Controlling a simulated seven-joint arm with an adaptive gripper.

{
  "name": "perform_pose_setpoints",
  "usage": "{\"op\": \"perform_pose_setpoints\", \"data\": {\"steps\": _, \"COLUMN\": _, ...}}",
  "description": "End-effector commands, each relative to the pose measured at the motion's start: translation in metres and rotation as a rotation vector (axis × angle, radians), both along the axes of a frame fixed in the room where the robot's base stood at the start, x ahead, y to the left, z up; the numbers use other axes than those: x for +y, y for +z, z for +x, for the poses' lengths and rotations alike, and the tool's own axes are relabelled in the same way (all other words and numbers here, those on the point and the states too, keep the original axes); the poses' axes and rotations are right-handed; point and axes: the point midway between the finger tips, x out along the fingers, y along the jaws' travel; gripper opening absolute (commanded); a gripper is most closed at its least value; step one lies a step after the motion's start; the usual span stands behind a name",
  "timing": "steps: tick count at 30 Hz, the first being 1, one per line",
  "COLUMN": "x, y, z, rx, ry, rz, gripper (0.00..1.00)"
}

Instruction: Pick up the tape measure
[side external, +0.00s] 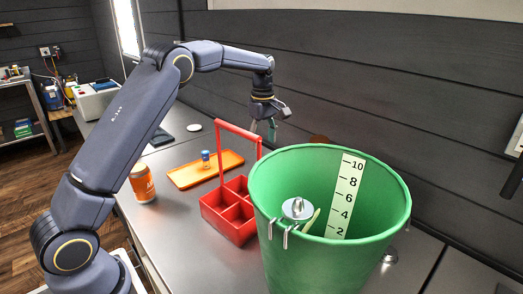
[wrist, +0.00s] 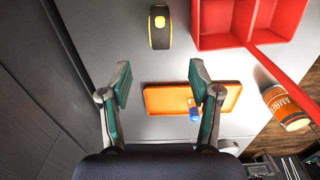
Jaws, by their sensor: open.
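The tape measure appears to be the black, rounded thing with a yellow-orange patch (wrist: 160,27) on the grey worktop at the top of the wrist view. It lies beyond my fingertips, roughly in line with the gap between them, and touches neither finger. I cannot make it out in the side view, where the green bucket blocks part of the worktop. My gripper (wrist: 161,78) is open and empty, with its two green-padded fingers wide apart. In the side view my gripper (side external: 273,122) hangs above the worktop, near the wall and behind the red caddy's handle.
A red caddy (side external: 233,222) with a tall handle stands beside the tape measure. The green bucket (side external: 290,180) is in the foreground, with hooks and a metal lidded item at its rim. An orange tray (side external: 187,175) holds a small blue vial (side external: 206,160). An orange-labelled jar (side external: 142,183) stands left.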

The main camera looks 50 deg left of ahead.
Motion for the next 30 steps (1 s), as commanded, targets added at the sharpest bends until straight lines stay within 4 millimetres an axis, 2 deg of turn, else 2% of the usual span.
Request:
{"op": "perform_pose_setpoints", "data": {"steps": 3, "x": -0.001, "y": -0.030, "z": -0.001, "rx": 0.007, "ry": -0.001, "rz": -0.003, "gripper": 0.62}}
{"op": "perform_pose_setpoints", "data": {"steps": 9, "x": -0.001, "y": -0.074, "z": 0.000, "rx": 0.003, "ry": -0.002, "rz": -0.001, "gripper": 0.62}}
{"op": "perform_pose_setpoints", "data": {"steps": 12, "x": 0.000, "y": -0.088, "z": 0.000, "rx": 0.002, "ry": -0.002, "rz": -0.001, "gripper": 0.62}}
{"op": "perform_pose_setpoints", "data": {"steps": 17, "x": 0.000, "y": -0.099, "z": 0.000, "rx": 0.001, "ry": -0.002, "rz": -0.001, "gripper": 0.62}}
{"op": "perform_pose_setpoints", "data": {"steps": 25, "x": 0.004, "y": -0.138, "z": 0.000, "rx": 0.002, "ry": -0.003, "rz": -0.001, "gripper": 0.62}}
{"op": "perform_pose_setpoints", "data": {"steps": 30, "x": 0.004, "y": -0.148, "z": 0.000, "rx": 0.000, "ry": -0.003, "rz": -0.001, "gripper": 0.62}}
